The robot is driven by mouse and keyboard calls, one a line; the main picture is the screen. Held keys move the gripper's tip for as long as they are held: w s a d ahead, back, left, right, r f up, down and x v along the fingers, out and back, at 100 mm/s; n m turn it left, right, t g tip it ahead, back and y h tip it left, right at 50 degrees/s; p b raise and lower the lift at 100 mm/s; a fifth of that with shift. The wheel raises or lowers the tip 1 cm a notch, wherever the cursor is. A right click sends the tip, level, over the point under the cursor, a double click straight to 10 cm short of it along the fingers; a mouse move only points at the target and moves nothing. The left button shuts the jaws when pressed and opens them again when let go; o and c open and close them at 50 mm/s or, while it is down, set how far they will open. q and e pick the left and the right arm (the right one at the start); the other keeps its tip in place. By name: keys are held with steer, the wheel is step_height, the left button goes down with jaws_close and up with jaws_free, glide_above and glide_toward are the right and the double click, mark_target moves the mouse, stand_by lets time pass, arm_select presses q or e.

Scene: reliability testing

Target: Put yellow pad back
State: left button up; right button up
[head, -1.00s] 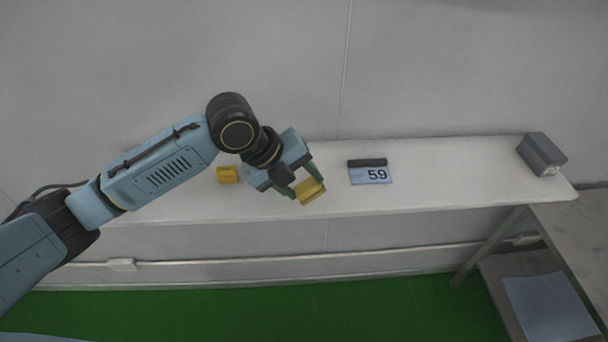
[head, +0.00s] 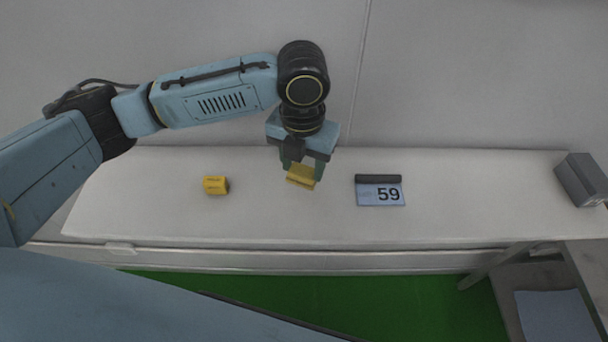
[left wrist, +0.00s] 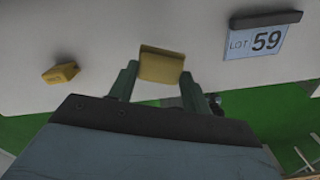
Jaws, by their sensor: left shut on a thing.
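My left gripper (head: 303,168) is shut on a yellow pad (head: 301,177), above the white shelf table between a small yellow block and the number sign. In the left wrist view the yellow pad (left wrist: 162,66) sits between the two green fingers of the left gripper (left wrist: 160,82). I cannot tell for sure whether the pad touches the tabletop. The other yellow block (head: 216,185) lies on the table to the left, apart from the gripper; it also shows in the left wrist view (left wrist: 61,74). My right gripper is not in view.
The white table (head: 140,205) has free room around the left block. A sign reading 59 (head: 380,194) lies to the right of the pad. A grey box (head: 582,180) stands at the table's right end. The wall rises behind.

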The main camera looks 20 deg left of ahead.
mark_target(303, 170)
arm_select(q)
steer(key=shift+f, duration=0.7)
step_height(303, 170, down, 3)
steer(key=shift+w+f, duration=0.1)
steer(key=shift+f, duration=0.1)
steer(key=o, duration=0.9)
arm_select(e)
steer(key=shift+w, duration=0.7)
arm_select(q)
steer(key=shift+r, duration=0.15)
step_height(303, 170, up, 12)
steer(key=shift+f, duration=0.1)
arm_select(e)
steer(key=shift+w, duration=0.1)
